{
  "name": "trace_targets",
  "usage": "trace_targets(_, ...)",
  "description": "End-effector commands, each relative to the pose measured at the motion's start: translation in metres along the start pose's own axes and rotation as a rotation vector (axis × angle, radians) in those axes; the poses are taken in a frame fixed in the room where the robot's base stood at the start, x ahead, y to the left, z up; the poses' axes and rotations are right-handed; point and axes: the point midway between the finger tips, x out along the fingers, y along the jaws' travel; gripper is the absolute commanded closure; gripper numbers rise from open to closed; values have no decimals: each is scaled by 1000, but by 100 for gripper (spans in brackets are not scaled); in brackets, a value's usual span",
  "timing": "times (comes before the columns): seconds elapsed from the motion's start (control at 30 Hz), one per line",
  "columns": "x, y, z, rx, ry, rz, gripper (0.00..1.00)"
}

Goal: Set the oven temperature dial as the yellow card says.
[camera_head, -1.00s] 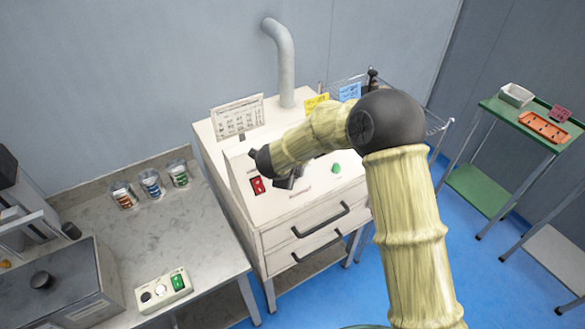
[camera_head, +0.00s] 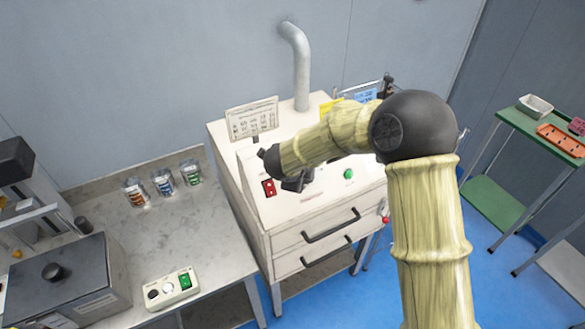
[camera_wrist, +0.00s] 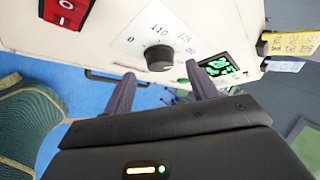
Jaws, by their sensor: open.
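The oven's temperature dial (camera_wrist: 158,57) is a black round knob on a white panel with printed numbers around it, 110 among them. In the wrist view my gripper (camera_wrist: 161,88) is open, its two dark fingers pointing at the dial from either side and a little short of it. The yellow card (camera_wrist: 290,43) shows at the right edge; its writing is too small to read surely. In the head view my gripper (camera_head: 297,183) is over the oven's top panel, and the dial is hidden. The yellow card (camera_head: 330,107) is partly behind my arm.
A red switch (camera_wrist: 66,12) and a lit green display (camera_wrist: 220,66) flank the dial. The white oven (camera_head: 285,240) has drawer handles. A bench (camera_head: 120,250) with several tins stands left, a green rack (camera_head: 495,200) right. A printed chart (camera_head: 252,119) stands behind the panel.

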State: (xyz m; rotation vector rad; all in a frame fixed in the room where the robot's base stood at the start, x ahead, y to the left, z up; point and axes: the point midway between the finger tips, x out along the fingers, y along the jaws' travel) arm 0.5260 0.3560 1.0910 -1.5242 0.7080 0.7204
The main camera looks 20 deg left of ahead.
Motion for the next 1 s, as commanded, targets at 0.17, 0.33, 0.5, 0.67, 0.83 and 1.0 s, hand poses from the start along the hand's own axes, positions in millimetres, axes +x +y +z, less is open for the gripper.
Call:
trace_targets(0.17, -37, 0, 0, 1, -2, -3, 42)
trace_targets(0.33, -72, 0, 0, 2, -2, -3, 42)
trace_targets(0.5, -105, 0, 0, 2, 0, -2, 42)
trace_targets(0.67, -130, 0, 0, 1, 1, -1, 42)
trace_targets(0.83, -140, 0, 0, 1, 2, 1, 42)
trace_targets(1.0, -141, 0, 0, 1, 2, 2, 42)
